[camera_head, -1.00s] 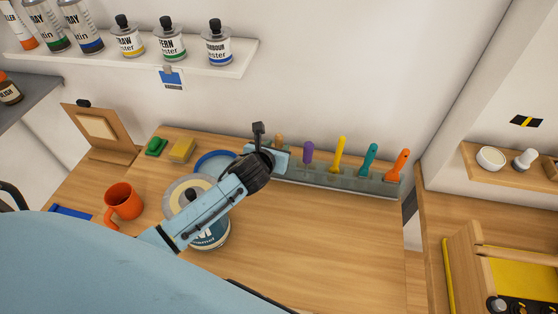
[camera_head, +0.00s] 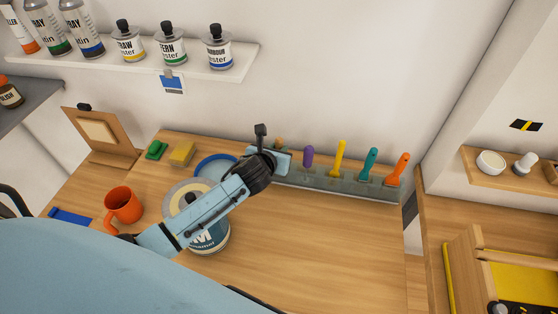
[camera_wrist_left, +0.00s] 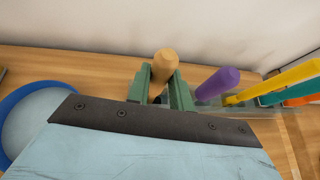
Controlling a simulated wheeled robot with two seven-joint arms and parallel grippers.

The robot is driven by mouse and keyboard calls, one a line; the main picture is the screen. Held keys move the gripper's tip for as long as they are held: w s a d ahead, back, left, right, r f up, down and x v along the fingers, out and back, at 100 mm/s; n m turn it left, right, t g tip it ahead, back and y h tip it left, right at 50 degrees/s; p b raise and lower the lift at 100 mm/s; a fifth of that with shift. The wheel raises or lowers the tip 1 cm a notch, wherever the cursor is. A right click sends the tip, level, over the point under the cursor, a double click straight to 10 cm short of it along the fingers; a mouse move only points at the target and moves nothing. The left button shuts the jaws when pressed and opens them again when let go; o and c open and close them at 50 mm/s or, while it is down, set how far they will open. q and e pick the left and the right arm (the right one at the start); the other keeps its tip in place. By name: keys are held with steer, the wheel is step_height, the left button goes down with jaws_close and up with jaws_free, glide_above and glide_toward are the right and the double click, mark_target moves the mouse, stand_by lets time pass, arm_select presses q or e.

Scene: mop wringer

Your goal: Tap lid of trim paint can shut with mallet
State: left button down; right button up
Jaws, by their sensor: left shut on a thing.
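The paint can (camera_head: 211,241) stands on the bench with a label on its side, partly hidden by my left arm. Its top (camera_head: 172,203) shows a grey rim around a cream area; I cannot tell how the lid sits. My left gripper (camera_wrist_left: 161,84) is at the left end of the tool rack. Its green jaws are shut on a tan wooden handle (camera_wrist_left: 164,65), which also shows in the head view (camera_head: 279,142). The lower part of this tool is hidden, so I cannot confirm it is the mallet. My right gripper is out of view.
The grey rack (camera_head: 335,181) also holds purple, yellow, teal and orange handles. A blue-rimmed round thing (camera_wrist_left: 12,104) lies left of the gripper. The bench's front right is clear.

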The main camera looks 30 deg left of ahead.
mark_target(277, 139)
arm_select(q)
step_height(277, 139, up, 2)
steer(key=shift+r+p, duration=0.2)
steer(key=shift+p, duration=0.85)
steer(key=shift+r+p, duration=0.45)
steer(key=shift+r, duration=2.8)
